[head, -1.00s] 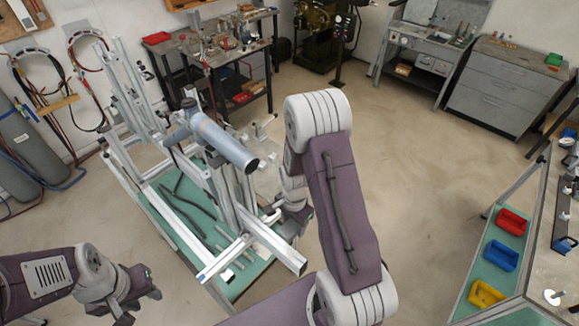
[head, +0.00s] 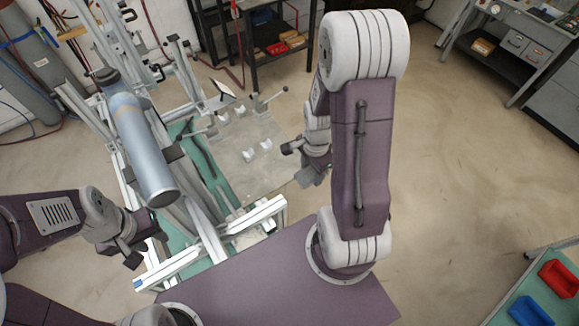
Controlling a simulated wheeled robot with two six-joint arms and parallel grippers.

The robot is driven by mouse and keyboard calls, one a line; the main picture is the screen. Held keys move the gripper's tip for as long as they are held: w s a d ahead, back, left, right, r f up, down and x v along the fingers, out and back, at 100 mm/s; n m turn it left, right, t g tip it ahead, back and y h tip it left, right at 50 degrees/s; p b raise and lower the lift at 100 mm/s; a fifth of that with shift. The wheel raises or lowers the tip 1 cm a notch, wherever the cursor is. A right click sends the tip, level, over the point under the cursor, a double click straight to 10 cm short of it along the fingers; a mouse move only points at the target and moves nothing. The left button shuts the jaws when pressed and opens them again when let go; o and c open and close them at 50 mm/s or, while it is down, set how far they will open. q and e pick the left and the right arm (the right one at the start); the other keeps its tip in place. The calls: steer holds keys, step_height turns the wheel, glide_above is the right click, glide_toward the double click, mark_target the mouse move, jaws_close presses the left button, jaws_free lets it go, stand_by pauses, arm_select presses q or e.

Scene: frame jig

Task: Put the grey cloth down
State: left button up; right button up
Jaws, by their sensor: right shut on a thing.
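My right gripper (head: 303,155) is beyond my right forearm, just right of the frame jig's grey plate. It is shut on the grey cloth (head: 314,178), of which only a small grey patch shows under the jaws. The rest of the cloth is hidden or too small to make out. My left gripper (head: 148,250) is open and empty, beside the jig's near left end.
The aluminium frame jig (head: 262,222) carries a blue-grey tube (head: 142,150). The grey plate (head: 262,172) has small light blocks and clamps on it. A bench with a red bin (head: 560,278) and a blue bin (head: 528,312) is at lower right. The floor between is clear.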

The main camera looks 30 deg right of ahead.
steer(key=shift+a, duration=0.15)
steer(key=w+f+p, duration=0.2)
steer(key=w+f, duration=0.1)
steer(key=w, duration=0.3)
steer(key=p, duration=0.1)
glide_above(288, 169)
steer(key=f, duration=0.3)
steer(key=shift+s+f, duration=0.3)
steer(key=shift+f, duration=0.05)
steer(key=shift+w+f, duration=0.25)
steer(key=shift+w, duration=0.15)
steer(key=shift+s+f+p, duration=0.15)
steer(key=shift+f+p, duration=0.1)
steer(key=shift+p, duration=0.05)
step_height(288, 169, down, 3)
steer(key=shift+r+p, duration=0.1)
steer(key=shift+p, duration=0.5)
steer(key=shift+f, duration=0.45)
